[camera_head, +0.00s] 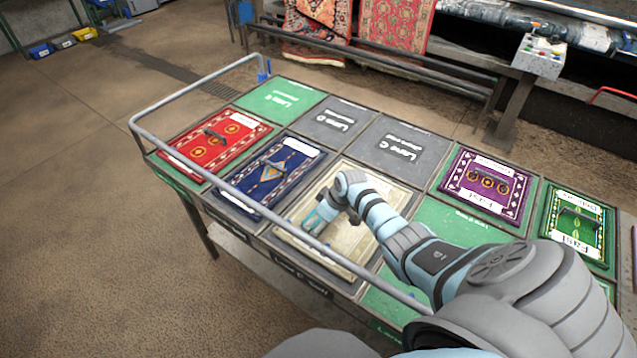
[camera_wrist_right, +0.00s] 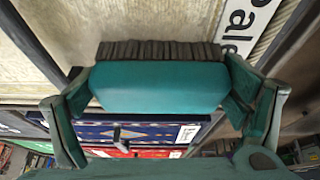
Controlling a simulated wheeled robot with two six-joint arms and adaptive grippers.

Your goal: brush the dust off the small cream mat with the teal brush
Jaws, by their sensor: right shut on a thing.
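The cream mat (camera_head: 362,241) lies on a dark tile near the front middle of the table, partly covered by my right arm. My right gripper (camera_head: 318,218) is low over it. In the right wrist view the teal brush (camera_wrist_right: 160,86) spans between the two fingers, which are shut on its ends. Its dark bristles (camera_wrist_right: 160,51) point toward the cream mat (camera_wrist_right: 130,20); I cannot tell whether they touch it. A white label (camera_wrist_right: 252,22) with dark letters is beside the bristles. Dust is not clearly distinguishable. My left gripper is not in view.
A grey rail (camera_head: 200,178) runs along the table's front and left side. Blue (camera_head: 270,175) and red (camera_head: 215,140) mats lie to the left, purple (camera_head: 487,183) and green (camera_head: 577,228) mats to the right. Grey tiles (camera_head: 405,147) behind are bare.

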